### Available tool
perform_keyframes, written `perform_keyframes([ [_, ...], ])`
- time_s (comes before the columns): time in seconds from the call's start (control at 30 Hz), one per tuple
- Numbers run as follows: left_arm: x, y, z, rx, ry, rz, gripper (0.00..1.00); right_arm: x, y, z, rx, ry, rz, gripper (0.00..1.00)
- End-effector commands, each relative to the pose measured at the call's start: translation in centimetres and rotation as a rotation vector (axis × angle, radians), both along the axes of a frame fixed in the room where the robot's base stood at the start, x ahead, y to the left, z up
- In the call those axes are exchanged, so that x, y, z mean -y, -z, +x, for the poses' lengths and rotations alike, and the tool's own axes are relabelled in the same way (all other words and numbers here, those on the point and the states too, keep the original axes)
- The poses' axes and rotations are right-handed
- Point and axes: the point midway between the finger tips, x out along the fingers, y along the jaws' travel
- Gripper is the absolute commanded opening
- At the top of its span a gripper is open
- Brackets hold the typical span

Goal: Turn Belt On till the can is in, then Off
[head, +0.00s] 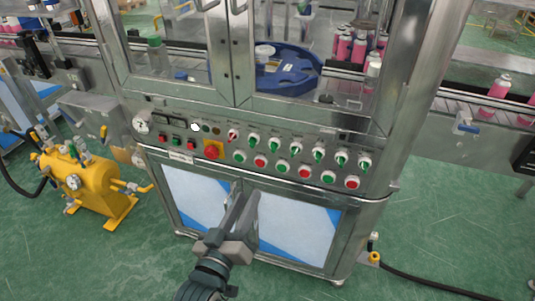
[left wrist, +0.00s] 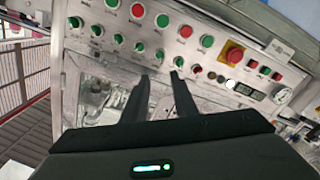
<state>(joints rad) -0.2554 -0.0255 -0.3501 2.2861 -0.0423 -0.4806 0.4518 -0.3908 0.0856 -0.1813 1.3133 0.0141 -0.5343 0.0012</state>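The control panel (head: 222,140) spans the front of the steel machine. It has an upper row of selector knobs, the leftmost a red knob (head: 233,135) and the others green, such as one green knob (head: 296,148). Green and red push buttons sit below. The labels are too small to read, so I cannot tell which is Belt. My left gripper (head: 244,194) is below the buttons, in front of the cabinet doors. In the left wrist view its two fingers (left wrist: 160,78) stand apart and empty, clear of the knobs. Pink cans (head: 498,87) stand on the conveyor at the right. My right gripper is not in view.
A red emergency stop (head: 212,150) on a yellow plate is left of the knobs. A blue rotary wheel (head: 287,72) lies behind the glass doors, near more pink cans (head: 350,45). A yellow tank (head: 85,180) stands at the left.

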Motion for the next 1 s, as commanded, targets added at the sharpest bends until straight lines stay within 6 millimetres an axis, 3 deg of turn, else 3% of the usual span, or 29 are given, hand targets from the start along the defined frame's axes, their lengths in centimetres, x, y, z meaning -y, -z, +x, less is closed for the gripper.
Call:
perform_keyframes([
  [0.37,0.7,-0.1,2.3,0.001,-0.001,0.001,0.26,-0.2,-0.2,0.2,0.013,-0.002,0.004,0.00],
  [1.0,4.2,-0.1,12.8,0.000,0.000,0.001,0.26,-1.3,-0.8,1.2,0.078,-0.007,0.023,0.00],
])
